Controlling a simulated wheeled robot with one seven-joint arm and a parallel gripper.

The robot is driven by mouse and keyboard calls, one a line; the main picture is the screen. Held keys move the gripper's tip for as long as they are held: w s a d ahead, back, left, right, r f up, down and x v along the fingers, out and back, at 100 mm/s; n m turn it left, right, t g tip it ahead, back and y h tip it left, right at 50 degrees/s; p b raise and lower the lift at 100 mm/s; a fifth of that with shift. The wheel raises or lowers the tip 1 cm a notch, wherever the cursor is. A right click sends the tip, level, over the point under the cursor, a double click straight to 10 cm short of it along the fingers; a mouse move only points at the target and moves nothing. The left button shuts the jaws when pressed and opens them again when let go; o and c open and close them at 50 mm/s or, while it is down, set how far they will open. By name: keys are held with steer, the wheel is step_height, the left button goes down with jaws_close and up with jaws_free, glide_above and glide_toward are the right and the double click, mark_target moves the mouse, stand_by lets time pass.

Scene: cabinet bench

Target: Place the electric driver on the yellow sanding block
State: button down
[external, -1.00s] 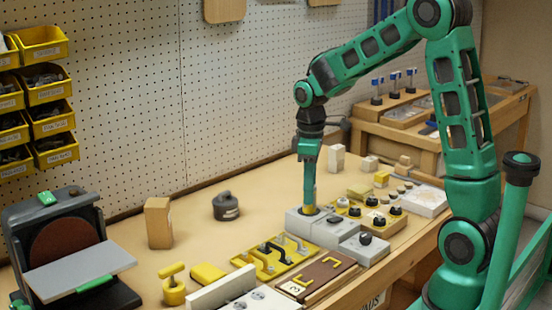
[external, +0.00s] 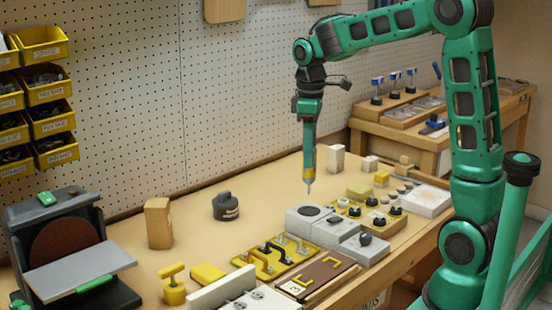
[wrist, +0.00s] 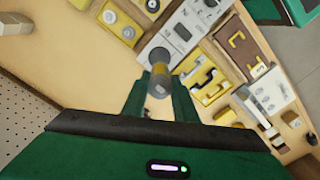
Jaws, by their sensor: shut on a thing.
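My gripper (external: 309,140) points straight down and is shut on the electric driver (external: 309,174), a slim grey and yellow tool with its bit downward. The driver hangs upright in the air above the grey stand (external: 312,212), apart from it. In the wrist view the driver (wrist: 159,80) shows end-on between the fingers. A low rounded yellow block (external: 207,273), which looks like the sanding block, lies at the front left of the bench. It seems to show in the wrist view too (wrist: 225,117). Its top looks bare.
A yellow tray of tools (external: 275,258) and a white panel (external: 215,288) lie near the yellow block. A yellow clamp-like piece (external: 173,285) stands left of it. A wooden block (external: 158,222) and a dark round weight (external: 226,206) stand behind. The bench's back middle is clear.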

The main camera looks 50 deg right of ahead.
steer(key=a+r, duration=0.2)
steer(key=a, duration=2)
steer(key=s+a+r, duration=0.1)
steer(key=s+a, duration=0.3)
steer(key=a, duration=0.5)
steer(key=s+a+r, duration=0.1)
steer(key=s+a, duration=0.4)
steer(key=a, duration=0.5)
steer(key=w+d+f, duration=0.7)
steer(key=w+f, duration=0.2)
steer(key=f, duration=0.2)
steer(key=shift+d+f, duration=0.15)
steer(key=shift+d, duration=0.15)
steer(key=shift+w, duration=0.1)
steer(key=c, duration=1.4)
jaws_free()
steer(key=shift+f, duration=0.1)
